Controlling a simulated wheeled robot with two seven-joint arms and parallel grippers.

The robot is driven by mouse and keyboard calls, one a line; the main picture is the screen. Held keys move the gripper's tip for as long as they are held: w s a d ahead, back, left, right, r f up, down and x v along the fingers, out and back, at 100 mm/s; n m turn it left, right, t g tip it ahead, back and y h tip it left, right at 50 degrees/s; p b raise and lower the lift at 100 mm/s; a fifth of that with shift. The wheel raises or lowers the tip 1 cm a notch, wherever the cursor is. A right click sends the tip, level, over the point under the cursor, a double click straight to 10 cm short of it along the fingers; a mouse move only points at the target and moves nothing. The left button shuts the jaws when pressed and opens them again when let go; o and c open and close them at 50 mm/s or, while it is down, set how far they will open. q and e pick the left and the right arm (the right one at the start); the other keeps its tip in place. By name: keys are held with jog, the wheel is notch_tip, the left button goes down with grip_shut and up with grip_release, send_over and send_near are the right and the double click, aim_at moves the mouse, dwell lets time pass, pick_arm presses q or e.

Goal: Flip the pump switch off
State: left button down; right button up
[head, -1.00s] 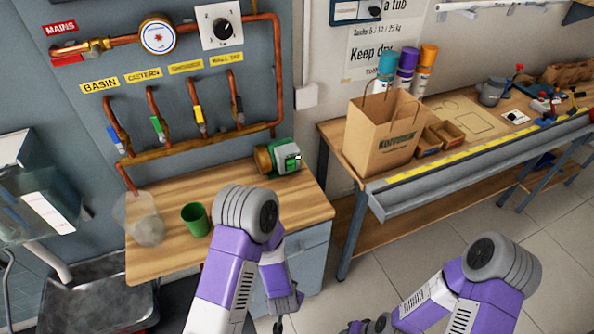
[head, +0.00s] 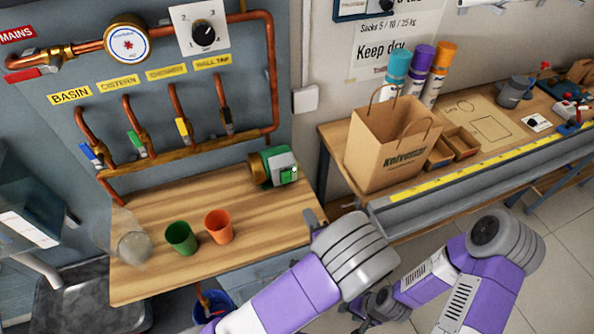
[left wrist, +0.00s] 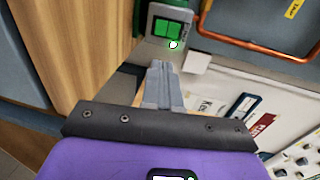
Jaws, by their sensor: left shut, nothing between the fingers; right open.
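The pump (head: 264,168) is a green and brass unit at the back right of the wooden bench. Its grey switch box (head: 281,165) faces right and carries a green switch (head: 292,174). In the left wrist view the green switch (left wrist: 167,28) is lit, with a small white spot at its lower edge. My left gripper (left wrist: 160,66) is shut and empty, its fingertips pointing at the switch box from a short way off. In the head view my left arm mostly hides it. My right gripper (head: 382,306) is open, low at the front and partly hidden by my arms.
A green cup (head: 181,238), an orange cup (head: 219,227) and a clear vessel (head: 133,247) stand on the wooden bench (head: 165,285). Copper pipes with several valves run behind. A paper bag (head: 383,150) stands on the right-hand workbench.

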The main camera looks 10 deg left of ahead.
pick_arm(q)
jog(key=shift+w, duration=0.1)
jog(key=shift+s, duration=0.35)
jog(key=b, duration=0.3)
send_near(289, 180)
jog(key=x, duration=0.5)
jog(key=shift+w+a, duration=0.15)
jog(key=shift+x, duration=0.75)
pick_arm(e)
jog(key=shift+s+f, duration=0.2)
jog(key=shift+f, duration=1.15)
